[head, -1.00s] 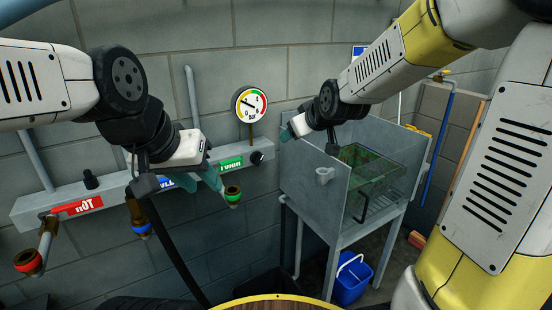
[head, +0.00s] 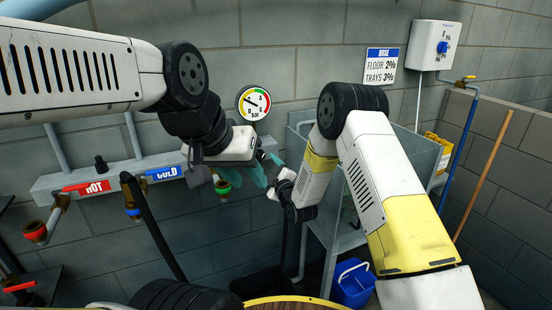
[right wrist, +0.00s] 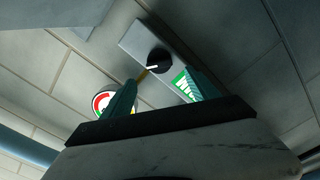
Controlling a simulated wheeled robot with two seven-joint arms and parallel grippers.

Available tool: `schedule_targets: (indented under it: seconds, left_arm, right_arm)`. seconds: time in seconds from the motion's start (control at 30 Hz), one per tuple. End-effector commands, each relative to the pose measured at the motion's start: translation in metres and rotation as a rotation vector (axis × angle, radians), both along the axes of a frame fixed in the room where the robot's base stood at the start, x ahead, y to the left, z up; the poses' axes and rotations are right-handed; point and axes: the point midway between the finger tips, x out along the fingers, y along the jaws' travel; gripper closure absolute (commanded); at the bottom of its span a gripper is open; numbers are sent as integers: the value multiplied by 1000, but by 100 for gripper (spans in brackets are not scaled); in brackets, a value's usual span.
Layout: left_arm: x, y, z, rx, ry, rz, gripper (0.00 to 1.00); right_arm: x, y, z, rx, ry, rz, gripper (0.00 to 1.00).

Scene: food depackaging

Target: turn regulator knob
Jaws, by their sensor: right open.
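The black regulator knob (right wrist: 158,61) with a white pointer line shows in the right wrist view, at the end of the grey rail. It lies just beyond and between the teal fingertips of my right gripper (right wrist: 160,84), which is open and empty. In the head view my right gripper (head: 273,168) is below the pressure gauge (head: 253,102), close to my left gripper (head: 240,177). My left gripper is in front of the rail's right part; its finger opening is unclear. The gauge also shows in the right wrist view (right wrist: 101,103), partly hidden by a finger.
The grey rail (head: 128,174) carries red HOT and blue COLD labels; taps hang below it. A metal sink (head: 412,158) stands right of the rail, partly behind my right arm. A blue bucket (head: 352,284) is on the floor. A dosing box (head: 437,45) is on the wall.

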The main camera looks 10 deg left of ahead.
Motion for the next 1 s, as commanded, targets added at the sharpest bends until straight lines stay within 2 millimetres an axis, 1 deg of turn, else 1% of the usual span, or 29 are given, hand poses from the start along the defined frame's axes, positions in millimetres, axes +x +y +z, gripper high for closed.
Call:
schedule_targets:
  seconds: [0.3,0.4,0.57,0.8,0.87,1.0]
  left_arm:
    - [0,0,0,0,0,0,64]
    - [0,0,0,0,0,0,64]
    - [0,0,0,0,0,0,64]
    - [0,0,0,0,0,0,64]
    - [0,0,0,0,0,0,64]
    - [0,0,0,0,0,0,64]
  right_arm:
    - [41,27,0,1,1,-1,31]
    - [51,34,0,1,1,-1,31]
    - [59,39,0,1,3,-1,31]
    - [60,40,0,1,3,-1,31]
    - [60,40,0,1,3,-1,41]
    - [60,39,0,1,4,-2,68]
